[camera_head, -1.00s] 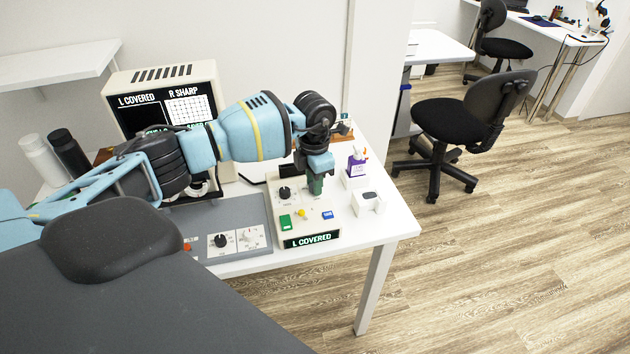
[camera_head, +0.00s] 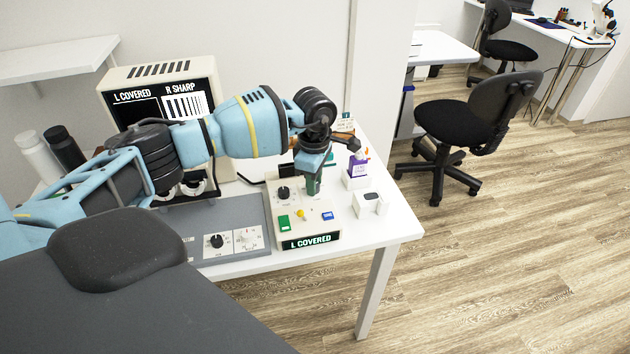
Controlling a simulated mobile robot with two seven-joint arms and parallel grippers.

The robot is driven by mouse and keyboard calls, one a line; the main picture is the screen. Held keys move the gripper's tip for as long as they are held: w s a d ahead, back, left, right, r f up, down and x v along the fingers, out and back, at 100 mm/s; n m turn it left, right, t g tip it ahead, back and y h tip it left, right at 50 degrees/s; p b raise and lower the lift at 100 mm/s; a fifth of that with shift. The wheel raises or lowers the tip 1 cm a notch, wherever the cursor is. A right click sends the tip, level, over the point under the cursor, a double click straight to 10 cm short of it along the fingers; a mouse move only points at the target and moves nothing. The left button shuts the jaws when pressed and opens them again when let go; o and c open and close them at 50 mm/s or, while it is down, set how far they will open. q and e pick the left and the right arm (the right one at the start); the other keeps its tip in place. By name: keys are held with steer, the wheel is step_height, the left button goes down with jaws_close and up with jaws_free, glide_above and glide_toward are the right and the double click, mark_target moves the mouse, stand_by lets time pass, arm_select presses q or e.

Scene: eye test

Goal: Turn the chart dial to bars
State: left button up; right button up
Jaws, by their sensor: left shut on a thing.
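My left gripper (camera_head: 313,186) points down over the back right of the cream control box (camera_head: 305,215). It is shut on what looks like the chart dial, which its fingers hide. A second black dial (camera_head: 284,193) shows on the box to the left of the gripper. Green, yellow and blue controls sit at the front, above a display reading "L COVERED" (camera_head: 311,242). The monitor (camera_head: 155,100) behind shows "L COVERED", "R SHARP" and a pattern of vertical bars (camera_head: 185,107) on white. My right gripper is not in view.
A grey panel (camera_head: 222,215) with dials lies left of the box. A white holder (camera_head: 369,204) and a purple-and-white item (camera_head: 356,169) stand to its right. White and black bottles (camera_head: 65,150) stand at the left. An office chair (camera_head: 470,125) stands on the floor beyond.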

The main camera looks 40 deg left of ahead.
arm_select(q)
steer(key=shift+m, duration=0.4)
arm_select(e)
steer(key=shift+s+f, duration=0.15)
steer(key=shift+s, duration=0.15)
arm_select(q)
steer(key=o, duration=1)
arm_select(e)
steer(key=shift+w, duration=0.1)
arm_select(q)
steer(key=shift+r, duration=0.45)
step_height(320, 180, up, 7)
steer(key=shift+f, duration=0.1)
